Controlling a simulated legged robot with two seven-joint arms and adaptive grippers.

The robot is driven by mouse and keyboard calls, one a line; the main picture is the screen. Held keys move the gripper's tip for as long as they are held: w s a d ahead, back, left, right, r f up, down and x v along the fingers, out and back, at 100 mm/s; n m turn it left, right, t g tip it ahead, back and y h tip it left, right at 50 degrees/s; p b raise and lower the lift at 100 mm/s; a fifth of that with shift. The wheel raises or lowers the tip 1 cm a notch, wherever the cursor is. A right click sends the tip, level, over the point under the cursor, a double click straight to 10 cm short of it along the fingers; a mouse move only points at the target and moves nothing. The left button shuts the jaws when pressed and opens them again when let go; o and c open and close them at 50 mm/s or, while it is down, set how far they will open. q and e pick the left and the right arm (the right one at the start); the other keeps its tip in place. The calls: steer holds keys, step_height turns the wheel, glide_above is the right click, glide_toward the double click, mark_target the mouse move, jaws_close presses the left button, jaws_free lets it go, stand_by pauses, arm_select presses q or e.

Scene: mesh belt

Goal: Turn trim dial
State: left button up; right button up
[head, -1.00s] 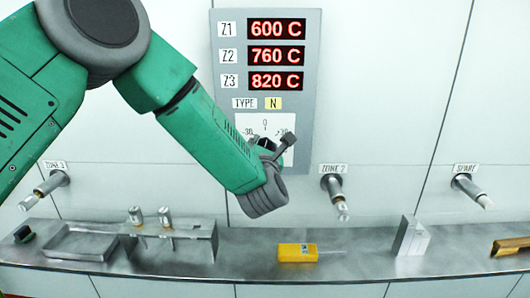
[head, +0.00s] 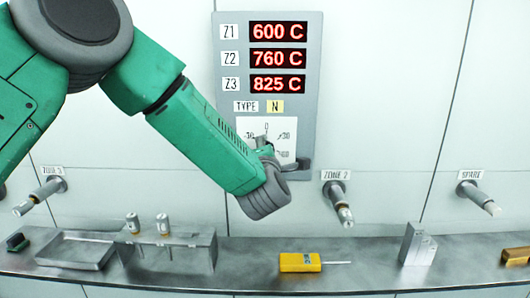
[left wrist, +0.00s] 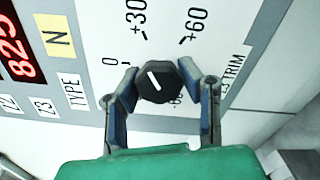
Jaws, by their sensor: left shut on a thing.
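The trim dial (left wrist: 158,86) is a black faceted knob with a white pointer line, in the middle of the left wrist view. The pointer is between the 0 and +30 marks, closer to +30. My left gripper (left wrist: 159,74) is shut on the dial, one finger on each side. In the head view my left gripper (head: 281,153) is at the dial plate (head: 246,126), and my arm hides the dial. The red display (head: 278,85) reads Z3 825 C. My right gripper is not in view.
A steel shelf (head: 375,270) runs below the panel. Probe fittings stick out at Zone 3, Zone 2 (head: 338,205) and Spare (head: 477,197).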

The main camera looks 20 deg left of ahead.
arm_select(q)
steer(key=shift+d+f+m, duration=0.15)
steer(key=shift+d+m, duration=0.05)
steer(key=shift+m, duration=0.1)
steer(key=o, duration=1)
steer(key=shift+o, duration=1)
steer(key=shift+d, duration=0.15)
steer(key=shift+s+d, duration=0.1)
steer(key=shift+s, duration=0.1)
steer(key=v, duration=1.1)
steer(key=shift+s, duration=0.25)
